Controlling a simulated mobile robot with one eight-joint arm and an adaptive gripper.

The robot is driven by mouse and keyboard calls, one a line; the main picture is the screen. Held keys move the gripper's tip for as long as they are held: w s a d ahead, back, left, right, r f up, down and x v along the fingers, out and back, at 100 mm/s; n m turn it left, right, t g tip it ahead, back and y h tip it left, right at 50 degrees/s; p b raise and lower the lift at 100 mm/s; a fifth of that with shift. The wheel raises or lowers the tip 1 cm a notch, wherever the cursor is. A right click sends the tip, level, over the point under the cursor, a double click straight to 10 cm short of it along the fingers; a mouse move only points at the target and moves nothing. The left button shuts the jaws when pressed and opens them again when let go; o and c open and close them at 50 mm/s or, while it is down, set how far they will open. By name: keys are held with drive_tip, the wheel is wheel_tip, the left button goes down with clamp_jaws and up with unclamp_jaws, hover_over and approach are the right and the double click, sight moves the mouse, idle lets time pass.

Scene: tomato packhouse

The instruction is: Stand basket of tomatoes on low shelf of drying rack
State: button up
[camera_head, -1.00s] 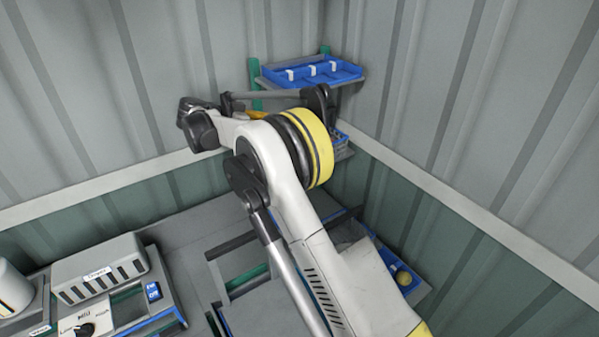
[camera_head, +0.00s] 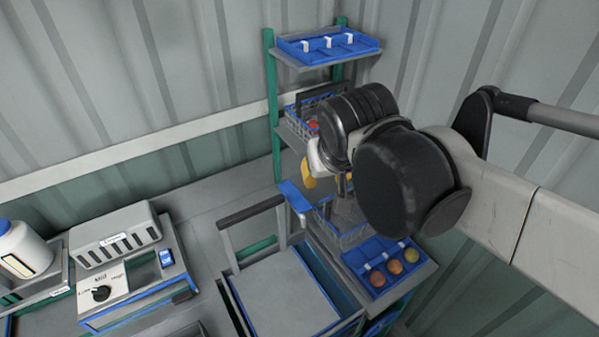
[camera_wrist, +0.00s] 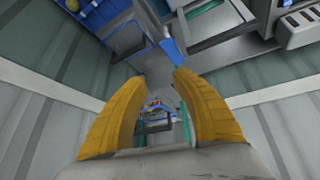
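The drying rack has green posts (camera_head: 273,110) and stands in the corner in the head view. A grey wire basket (camera_head: 300,106) with something red in it, likely tomatoes, sits on its middle shelf, partly hidden by my arm. A second wire basket (camera_head: 345,238) stands lower, below my wrist; I cannot make out its contents. My gripper (camera_head: 311,180) hangs in front of the rack, mostly hidden behind my wrist. In the wrist view its two yellow fingers (camera_wrist: 160,76) are apart with nothing held between them.
The top shelf holds a blue divided tray (camera_head: 328,46). A lower blue tray (camera_head: 352,257) holds tomatoes at the right. A grey label box (camera_head: 115,238), a dial unit (camera_head: 103,294) and a white bottle (camera_head: 22,250) stand at left. Corrugated walls close in behind.

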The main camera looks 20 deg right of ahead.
drive_tip(key=s+a+f+n+t+y, duration=0.1)
drive_tip(key=s+a+f, duration=0.1)
drive_tip(key=s+f, duration=0.2)
drive_tip(key=shift+s+a+n+y, duration=0.3)
drive_tip(key=shift+s+n, duration=0.1)
drive_tip(key=shift+s, duration=0.25)
